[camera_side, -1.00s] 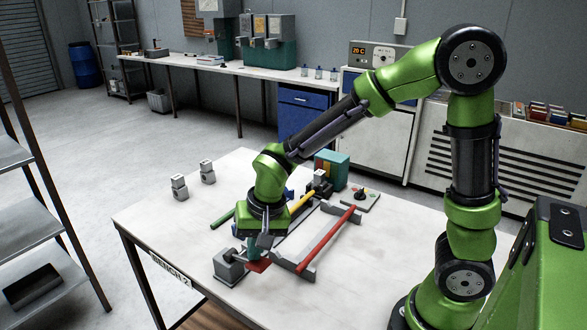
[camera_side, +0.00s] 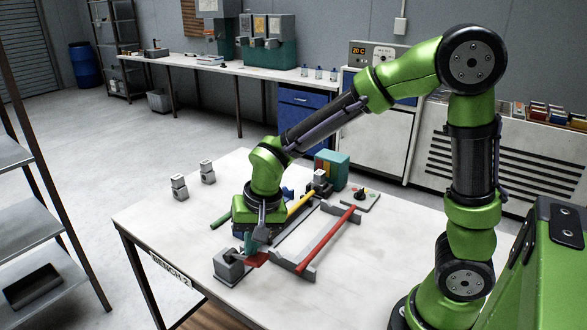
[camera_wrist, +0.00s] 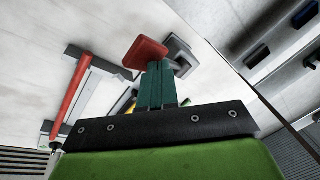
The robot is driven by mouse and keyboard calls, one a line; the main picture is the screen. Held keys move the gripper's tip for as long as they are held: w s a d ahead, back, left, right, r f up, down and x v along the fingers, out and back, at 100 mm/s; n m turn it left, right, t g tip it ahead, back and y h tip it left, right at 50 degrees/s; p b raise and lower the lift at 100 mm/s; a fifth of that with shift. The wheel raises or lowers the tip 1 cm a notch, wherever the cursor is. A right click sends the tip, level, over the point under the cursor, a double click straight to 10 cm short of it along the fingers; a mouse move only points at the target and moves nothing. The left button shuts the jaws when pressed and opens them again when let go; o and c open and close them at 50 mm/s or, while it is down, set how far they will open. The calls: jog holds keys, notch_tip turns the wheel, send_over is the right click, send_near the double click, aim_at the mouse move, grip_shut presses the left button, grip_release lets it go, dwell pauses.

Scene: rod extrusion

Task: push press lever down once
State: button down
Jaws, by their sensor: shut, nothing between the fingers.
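The press lever shows as a red paddle (camera_side: 257,259) beside a grey block (camera_side: 229,266) at the near left of the bench. In the wrist view the red paddle (camera_wrist: 145,52) lies just past my fingertips, with the grey block (camera_wrist: 179,56) to its right. My gripper (camera_side: 249,249) points down over the paddle with its teal fingers together and empty. The fingers also show in the wrist view (camera_wrist: 157,68). They overlap the paddle's edge in the picture; I cannot tell whether they touch it.
A red rod (camera_side: 326,239) lies across grey rails right of my gripper. A yellow rod (camera_side: 301,204) and a green rod (camera_side: 220,219) lie nearby. A teal machine (camera_side: 332,168) and a knob panel (camera_side: 360,198) stand behind. The bench's front right is clear.

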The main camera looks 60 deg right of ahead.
jog(key=shift+w+r, duration=0.4)
jog(key=shift+r, duration=0.25)
jog(key=shift+w+r, duration=0.4)
jog(key=shift+r, duration=0.2)
jog(key=shift+w, duration=0.1)
jog(key=r, duration=0.1)
jog(key=w+r, duration=0.2)
jog(key=r, duration=0.1)
jog(key=shift+w+r, duration=0.1)
jog(key=shift+w, duration=0.15)
jog(key=s+d+r+n+t, duration=0.2)
jog(key=s+r, duration=0.1)
jog(key=s, duration=0.5)
jog(key=s+d+r+n+t+y, duration=0.1)
jog(key=s+d+r+n+t, duration=0.1)
jog(key=s, duration=0.7)
jog(key=shift+d+r+t, duration=0.3)
jog(key=shift+d+r, duration=0.25)
jog(key=shift+d, duration=0.25)
jog(key=shift+w, duration=0.1)
